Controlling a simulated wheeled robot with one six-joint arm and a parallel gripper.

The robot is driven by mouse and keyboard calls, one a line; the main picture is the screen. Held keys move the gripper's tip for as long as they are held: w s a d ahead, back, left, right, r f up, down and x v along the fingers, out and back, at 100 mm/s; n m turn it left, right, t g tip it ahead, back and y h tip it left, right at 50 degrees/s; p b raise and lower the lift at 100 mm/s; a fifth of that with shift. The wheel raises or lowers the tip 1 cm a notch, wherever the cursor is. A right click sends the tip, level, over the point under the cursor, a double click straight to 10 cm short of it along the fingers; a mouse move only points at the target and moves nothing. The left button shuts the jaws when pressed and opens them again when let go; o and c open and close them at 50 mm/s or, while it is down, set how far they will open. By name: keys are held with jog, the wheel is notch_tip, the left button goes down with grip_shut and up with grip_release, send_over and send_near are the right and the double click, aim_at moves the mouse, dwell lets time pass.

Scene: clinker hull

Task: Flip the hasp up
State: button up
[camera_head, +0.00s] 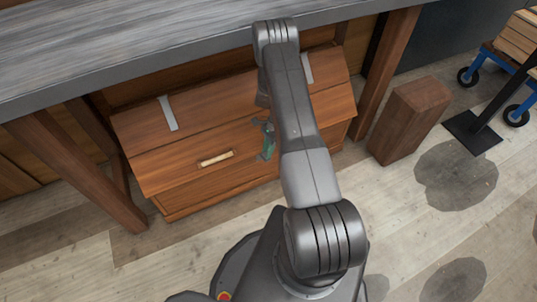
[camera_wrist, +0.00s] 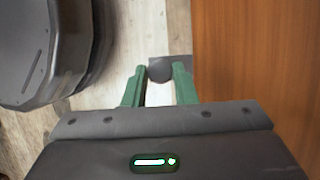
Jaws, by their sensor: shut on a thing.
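The wooden chest (camera_head: 190,180) stands under the bench, its lid down. The hasp (camera_wrist: 162,67) is a small dark grey plate with a rounded part, at my fingertips in the wrist view. It shows beside the chest's wooden face (camera_wrist: 250,70), over the pale floor in that view. My gripper (camera_wrist: 159,72) has green fingers and is shut on the hasp. In the head view my gripper (camera_head: 267,143) is at the chest's front, right of the pale handle (camera_head: 215,158). My arm and fingers hide much of the hasp there.
A grey bench top (camera_head: 130,50) overhangs the chest, with wooden legs (camera_head: 80,165) on both sides. A wooden block (camera_head: 410,120) stands to the right, near a dark stand base (camera_head: 472,132) and a blue-framed cart (camera_head: 495,60).

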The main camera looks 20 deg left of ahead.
jog(key=shift+w+a+r+g+h+b, duration=0.15)
jog(key=shift+w+a+g+h+b, duration=0.15)
jog(key=shift+g+h+b, duration=0.3)
jog(key=shift+r, duration=0.1)
jog(key=o, duration=1)
jog(key=p+v, duration=0.1)
jog(key=v, duration=1.2)
jog(key=shift+w+d+r, duration=0.1)
jog(key=shift+r, duration=0.3)
jog(key=shift+f, duration=0.1)
jog(key=b+x, duration=0.1)
jog(key=x, duration=1.2)
jog(key=shift+f, duration=0.35)
jog(key=shift+s, duration=0.2)
